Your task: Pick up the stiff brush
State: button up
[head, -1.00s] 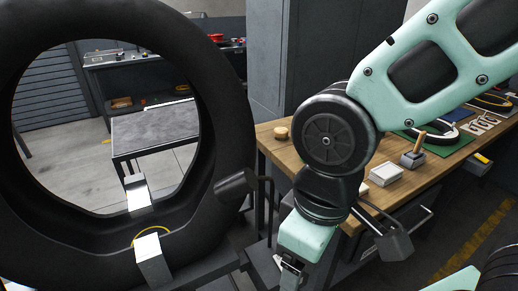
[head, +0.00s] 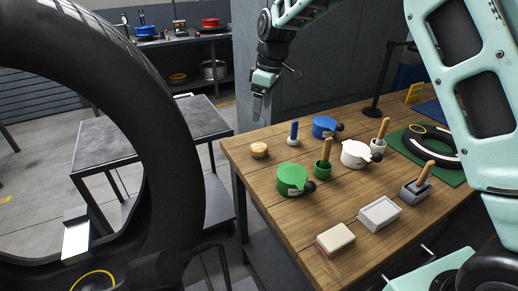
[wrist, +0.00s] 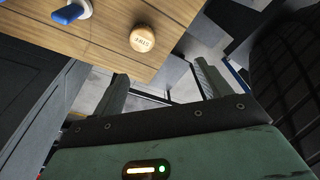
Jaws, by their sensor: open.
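The stiff brush (head: 259,150) appears to be the round, pale wooden piece at the far left corner of the wooden bench (head: 290,228). In the wrist view the brush (wrist: 142,39) shows small dark lettering on its top that seems to read "STIFF". It stands near the bench edge, beyond my fingertips. My gripper (head: 258,106) hangs above and behind that corner, against the grey cabinet, with fingers pointing down. In the wrist view my gripper (wrist: 160,88) has its two fingers wide apart with nothing between them.
A blue-handled tool (head: 294,134) stands right of the brush. A large tyre (head: 150,120) fills the left. A grey table (head: 150,130) stands behind it.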

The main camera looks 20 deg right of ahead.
jog(key=w+d+f, duration=0.2)
jog(key=w, duration=0.1)
jog(key=p, duration=0.3)
send_over(259, 146)
jog(key=f, duration=1)
jog(key=shift+s+d, duration=0.3)
jog(key=shift+s, duration=0.1)
jog(key=shift+w+a+f+p, duration=0.1)
jog(key=shift+f+p, duration=0.25)
jog(key=shift+f, duration=0.6)
jog(key=shift+w+a+f+p, duration=0.15)
jog(key=shift+f+p, duration=0.15)
jog(key=shift+f, duration=0.65)
jog(key=shift+w+a+f+p, duration=0.1)
jog(key=shift+f+p, duration=0.25)
jog(key=shift+f, duration=0.6)
jog(key=shift+c, duration=0.3)
jog(key=c, duration=1)
